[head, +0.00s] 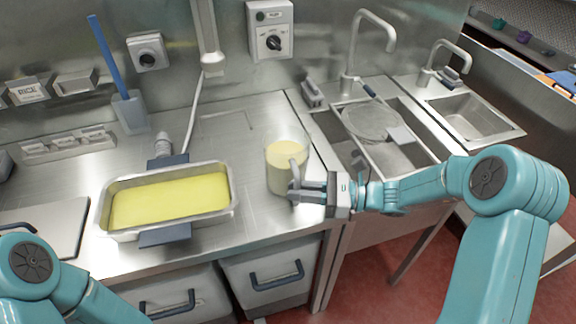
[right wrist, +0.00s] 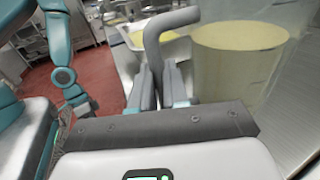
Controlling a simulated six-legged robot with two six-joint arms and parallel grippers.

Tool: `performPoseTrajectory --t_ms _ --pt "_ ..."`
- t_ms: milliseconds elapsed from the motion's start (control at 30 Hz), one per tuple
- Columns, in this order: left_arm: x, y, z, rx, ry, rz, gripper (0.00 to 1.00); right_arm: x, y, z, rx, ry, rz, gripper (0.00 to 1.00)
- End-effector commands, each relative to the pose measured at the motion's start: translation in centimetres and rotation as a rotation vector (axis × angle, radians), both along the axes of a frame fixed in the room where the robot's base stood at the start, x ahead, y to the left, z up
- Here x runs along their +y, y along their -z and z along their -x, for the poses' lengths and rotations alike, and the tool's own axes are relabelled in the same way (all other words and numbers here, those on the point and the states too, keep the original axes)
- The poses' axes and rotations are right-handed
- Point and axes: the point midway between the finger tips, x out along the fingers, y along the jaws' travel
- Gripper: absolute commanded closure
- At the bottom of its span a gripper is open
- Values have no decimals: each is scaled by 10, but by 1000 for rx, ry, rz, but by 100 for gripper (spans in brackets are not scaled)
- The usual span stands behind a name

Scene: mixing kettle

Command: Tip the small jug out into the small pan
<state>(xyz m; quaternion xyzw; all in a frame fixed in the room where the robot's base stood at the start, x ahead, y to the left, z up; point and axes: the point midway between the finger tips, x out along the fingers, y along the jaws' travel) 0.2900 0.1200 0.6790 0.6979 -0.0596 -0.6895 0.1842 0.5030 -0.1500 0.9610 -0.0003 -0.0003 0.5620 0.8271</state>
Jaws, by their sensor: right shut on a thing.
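The small jug (head: 285,172) is clear with pale yellow contents and a grey handle. It stands upright at the right part of the steel counter. My right gripper (head: 298,190) is shut on its handle, and in the right wrist view the fingers (right wrist: 171,88) close around the handle, with the jug (right wrist: 240,65) to the right. I cannot tell whether the jug touches the counter. The small pan (head: 168,200) is a rectangular steel pan with yellow contents, left of the jug. My left arm shows at the lower left, but its gripper is out of view.
A sink (head: 385,150) with a round strainer (head: 370,122) lies right of the counter. A tap (head: 372,25) rises behind it. A blue-handled tool (head: 105,55) leans in a holder at the back left. The counter between jug and pan is clear.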

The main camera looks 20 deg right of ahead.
Motion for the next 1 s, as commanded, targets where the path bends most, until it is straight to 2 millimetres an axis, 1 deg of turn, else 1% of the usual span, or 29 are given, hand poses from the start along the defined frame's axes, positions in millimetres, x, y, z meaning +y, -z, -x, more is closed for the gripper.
performPoseTrajectory --t_ms 133,233,733,833,1000 --pt "0 -2 0 0 0 0 57 0 -4 0 -3 0 -2 100" --pt "0 -8 0 0 0 0 57 0 -10 0 -4 0 -2 100" --pt "0 -45 0 0 0 0 57 0 -59 0 -6 0 -2 100" --pt "0 -48 0 0 0 0 57 0 -63 0 -5 0 -2 100" --pt "0 -46 0 0 0 0 57 0 -62 0 -5 0 -2 100"
